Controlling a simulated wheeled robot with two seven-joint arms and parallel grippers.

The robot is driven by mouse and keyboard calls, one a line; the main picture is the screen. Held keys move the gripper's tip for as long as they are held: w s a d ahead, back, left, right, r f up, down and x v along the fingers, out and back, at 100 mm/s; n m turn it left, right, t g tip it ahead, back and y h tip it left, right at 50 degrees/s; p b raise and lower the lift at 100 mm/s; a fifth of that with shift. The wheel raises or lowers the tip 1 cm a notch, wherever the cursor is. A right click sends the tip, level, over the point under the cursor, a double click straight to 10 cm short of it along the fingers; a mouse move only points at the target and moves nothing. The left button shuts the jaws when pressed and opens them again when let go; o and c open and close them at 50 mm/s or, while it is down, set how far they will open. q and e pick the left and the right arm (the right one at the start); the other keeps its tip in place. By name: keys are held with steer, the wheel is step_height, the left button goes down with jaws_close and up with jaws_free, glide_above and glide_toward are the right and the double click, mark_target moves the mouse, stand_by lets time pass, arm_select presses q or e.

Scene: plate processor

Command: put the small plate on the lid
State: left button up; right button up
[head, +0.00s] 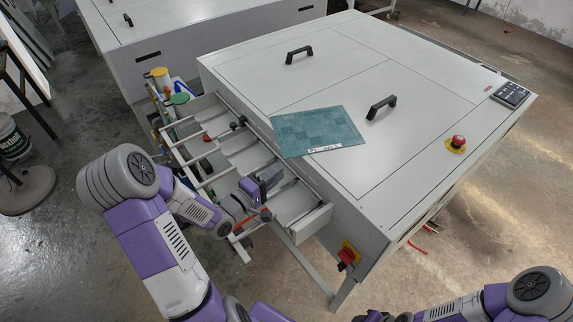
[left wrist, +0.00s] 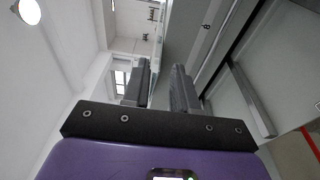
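A flat teal plate with a small white label (head: 315,132) lies on the machine's pale top near its left edge; its lower-left corner appears to reach over that edge. The lid (head: 345,60) is a light grey panel with black handles. My left gripper (head: 272,177) is over the roller feed tray, below and left of the plate, apart from it. In the left wrist view its two dark fingers (left wrist: 160,85) stand apart with nothing between them. The plate does not show there. My right arm is at the bottom right; its gripper (head: 372,316) is mostly cut off by the picture edge.
The feed tray (head: 225,140) with rollers sticks out from the machine's left side. A red emergency button (head: 458,142) and a keypad (head: 510,95) are on the right of the top. A red switch (head: 347,256) is on the front corner. Another machine (head: 190,40) stands behind.

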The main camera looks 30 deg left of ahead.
arm_select(q)
steer(key=v, duration=0.5)
steer(key=shift+s+a+p, duration=0.1)
steer(key=shift+s+p, duration=0.25)
steer(key=shift+p, duration=0.05)
